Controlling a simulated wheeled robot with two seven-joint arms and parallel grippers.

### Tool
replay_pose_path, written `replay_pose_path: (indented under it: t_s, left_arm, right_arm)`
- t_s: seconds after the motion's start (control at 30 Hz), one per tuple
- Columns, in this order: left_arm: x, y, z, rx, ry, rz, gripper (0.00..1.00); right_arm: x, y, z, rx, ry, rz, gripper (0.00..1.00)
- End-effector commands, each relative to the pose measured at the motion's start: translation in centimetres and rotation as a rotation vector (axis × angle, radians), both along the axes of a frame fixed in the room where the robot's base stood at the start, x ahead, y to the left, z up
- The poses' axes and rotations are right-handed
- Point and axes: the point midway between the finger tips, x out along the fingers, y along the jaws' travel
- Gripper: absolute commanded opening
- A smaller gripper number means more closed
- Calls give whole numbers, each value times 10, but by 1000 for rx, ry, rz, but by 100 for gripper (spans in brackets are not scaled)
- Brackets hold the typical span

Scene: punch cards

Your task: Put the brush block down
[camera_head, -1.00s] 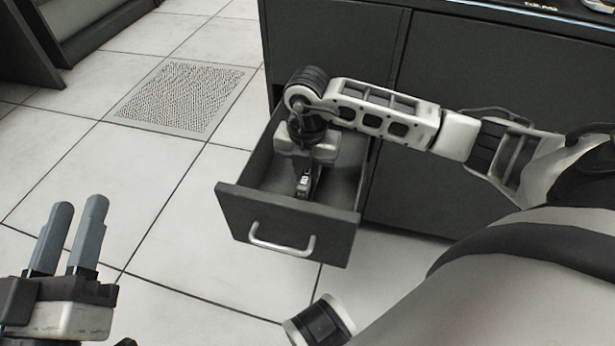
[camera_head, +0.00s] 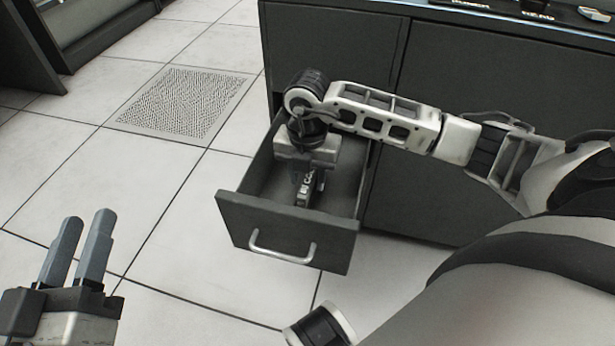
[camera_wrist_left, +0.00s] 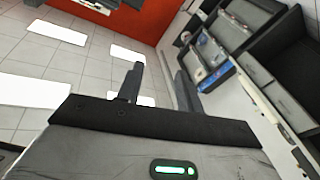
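The brush block (camera_head: 306,190), a small dark block with white lettering, shows inside the open drawer (camera_head: 281,229) in the head view, below my right gripper (camera_head: 308,180). The right gripper reaches down into the drawer, around or just above the block. Its wrist hides the block's upper end, and I cannot tell whether the fingers grip it or whether it rests on the drawer floor. My left gripper (camera_head: 88,218) is open and empty over the floor at the lower left. Its two separated fingers also show in the left wrist view (camera_wrist_left: 160,80).
The drawer has a silver handle (camera_head: 282,250) and stands out from a dark cabinet (camera_head: 450,90). Its walls surround my right gripper closely. White tiled floor (camera_head: 165,215) is clear to the left, with a perforated floor panel (camera_head: 183,101) farther back.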

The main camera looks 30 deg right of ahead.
Motion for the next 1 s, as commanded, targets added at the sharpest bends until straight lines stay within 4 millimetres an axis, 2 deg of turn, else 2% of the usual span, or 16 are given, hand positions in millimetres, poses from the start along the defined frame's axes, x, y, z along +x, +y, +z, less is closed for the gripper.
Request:
replay_pose_path:
  t_s: [0.03, 0.17, 0.3, 0.43, 0.6, 1.0]
  left_arm:
    - [-4, -1, -4, -21, 74, -7, 36]
    - [-19, -6, -23, -75, 266, -35, 36]
    - [-18, -4, -28, -12, 281, -22, 36]
    - [-18, -2, -31, 34, 284, -10, 36]
    - [-18, -1, -35, 65, 288, -2, 36]
    - [-17, 0, -37, 72, 288, 1, 36]
  right_arm:
    - [1, 0, 16, 0, -4, 0, 40]
    - [1, 0, 46, 0, -4, 0, 40]
    - [1, 0, 75, -1, -3, 1, 40]
    - [0, 0, 94, -1, -2, 0, 40]
    - [0, 0, 106, 0, -1, 0, 40]
    - [0, 0, 107, -1, -1, 0, 40]
